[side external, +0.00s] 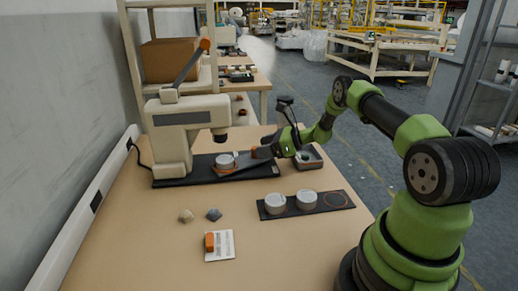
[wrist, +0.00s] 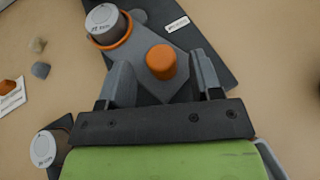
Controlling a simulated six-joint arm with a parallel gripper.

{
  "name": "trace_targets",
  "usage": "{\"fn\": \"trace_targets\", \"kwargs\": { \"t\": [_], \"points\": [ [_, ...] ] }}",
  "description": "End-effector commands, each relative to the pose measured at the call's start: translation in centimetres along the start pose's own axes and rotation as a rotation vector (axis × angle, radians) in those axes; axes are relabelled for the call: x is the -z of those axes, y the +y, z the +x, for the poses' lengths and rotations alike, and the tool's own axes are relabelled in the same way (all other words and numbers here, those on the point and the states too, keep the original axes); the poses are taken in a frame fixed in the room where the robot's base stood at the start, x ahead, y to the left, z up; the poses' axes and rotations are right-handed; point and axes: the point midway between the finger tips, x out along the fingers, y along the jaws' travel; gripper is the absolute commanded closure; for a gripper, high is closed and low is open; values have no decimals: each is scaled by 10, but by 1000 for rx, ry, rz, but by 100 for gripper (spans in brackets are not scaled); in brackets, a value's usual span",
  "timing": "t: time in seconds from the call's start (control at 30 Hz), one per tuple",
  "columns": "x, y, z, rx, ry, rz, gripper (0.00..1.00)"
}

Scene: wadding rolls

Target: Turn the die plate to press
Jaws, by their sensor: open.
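The die plate (wrist: 150,88) is a grey pivoting plate with an orange knob (wrist: 161,62) and an orange ring around a grey-white can (wrist: 102,19). In the side view the die plate (side external: 246,167) lies on the black base of the cream press (side external: 180,130), its can (side external: 225,160) near the press head but not clearly under it. My gripper (wrist: 160,66) is open, one finger on each side of the orange knob, with gaps visible. In the side view my gripper (side external: 266,151) partly hides the knob.
A small dark tray (side external: 310,164) stands right of my gripper. Two small lumps (side external: 200,215) and a white card with an orange block (side external: 210,242) lie in front. The front left tabletop is clear.

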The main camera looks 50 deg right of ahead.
Motion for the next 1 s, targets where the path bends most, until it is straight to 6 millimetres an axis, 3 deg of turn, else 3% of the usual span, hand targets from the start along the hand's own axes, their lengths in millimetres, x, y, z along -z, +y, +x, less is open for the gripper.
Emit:
{"fn": "trace_targets", "kwargs": {
  "t": [0.2,0.5,0.53,0.77,0.8,1.0],
  "points": [
    [0,0,20,-1,1,-1,41],
    [0,0,22,0,1,0,41],
    [0,0,22,0,1,0,43],
    [0,0,22,0,1,0,96],
    [0,0,22,-1,1,0,100],
    [-1,1,22,23,-4,12,100]
  ]
}}
